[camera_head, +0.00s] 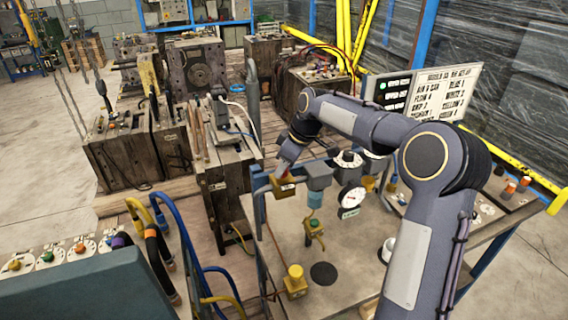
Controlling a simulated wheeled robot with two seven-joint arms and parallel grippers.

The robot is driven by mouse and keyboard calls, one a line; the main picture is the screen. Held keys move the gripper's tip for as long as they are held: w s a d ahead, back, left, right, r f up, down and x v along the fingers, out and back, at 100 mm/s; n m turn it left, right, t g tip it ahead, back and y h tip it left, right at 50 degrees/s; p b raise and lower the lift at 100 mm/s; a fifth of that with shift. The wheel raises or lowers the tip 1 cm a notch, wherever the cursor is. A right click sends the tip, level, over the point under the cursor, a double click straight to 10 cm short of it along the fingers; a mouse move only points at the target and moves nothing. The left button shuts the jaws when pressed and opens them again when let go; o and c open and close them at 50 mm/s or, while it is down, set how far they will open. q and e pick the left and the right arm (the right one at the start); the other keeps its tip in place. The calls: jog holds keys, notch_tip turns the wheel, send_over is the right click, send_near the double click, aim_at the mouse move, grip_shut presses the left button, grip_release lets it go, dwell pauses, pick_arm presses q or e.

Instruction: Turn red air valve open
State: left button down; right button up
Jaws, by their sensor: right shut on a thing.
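My right arm reaches in from the lower right, and its gripper (286,166) points down at the pipe over the bench. The gripper is shut on the red air valve (283,170), of which only a small red patch shows between the fingers. A brass-coloured valve block (284,188) sits just below the fingertips on the grey pipe. The fingers hide most of the handle, so I cannot tell its angle. My left gripper is not in view.
A round pressure gauge (351,200) stands right of the valve. A green-topped tap (314,229) and a yellow-knobbed valve (295,280) are in front. A sign board (436,95) stands behind my arm. Heavy mould blocks (135,150) fill the left. Blue and yellow hoses (185,235) hang at lower left.

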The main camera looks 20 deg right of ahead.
aim_at(294, 180)
dwell(0.4)
jog(key=o, duration=1)
jog(key=shift+b+v, duration=0.55)
jog(key=shift+v, duration=3.4)
